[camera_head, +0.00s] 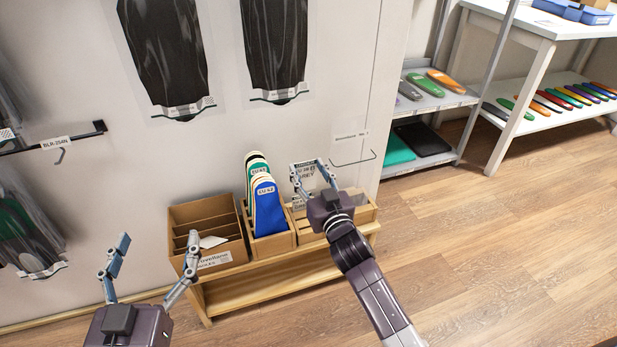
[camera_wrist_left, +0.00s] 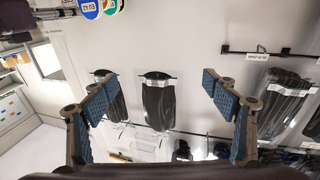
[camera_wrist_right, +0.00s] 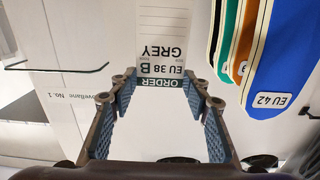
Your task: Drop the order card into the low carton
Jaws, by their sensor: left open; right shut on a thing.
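The order card (camera_head: 303,172) is white with a dark ORDER strip and stands upright in my right gripper (camera_head: 317,176), over the wooden rack. In the right wrist view the card (camera_wrist_right: 175,35) reads EU 38 B GREY, upside down, with its edge between the fingertips (camera_wrist_right: 160,90). The low carton (camera_head: 215,261) is an open brown cardboard box with dividers, on the bench at the left. A white paper piece shows in it. The card is to the carton's right, apart from it. My left gripper (camera_head: 157,240) is open and empty, in front of the carton's left side.
Blue, green and orange insole forms (camera_head: 268,208) stand in a wooden box between carton and card. A wooden rack (camera_head: 357,216) is under my right gripper. The low bench (camera_head: 270,284) carries all these. A wire hook (camera_head: 355,160) juts from the wall. Floor at right is clear.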

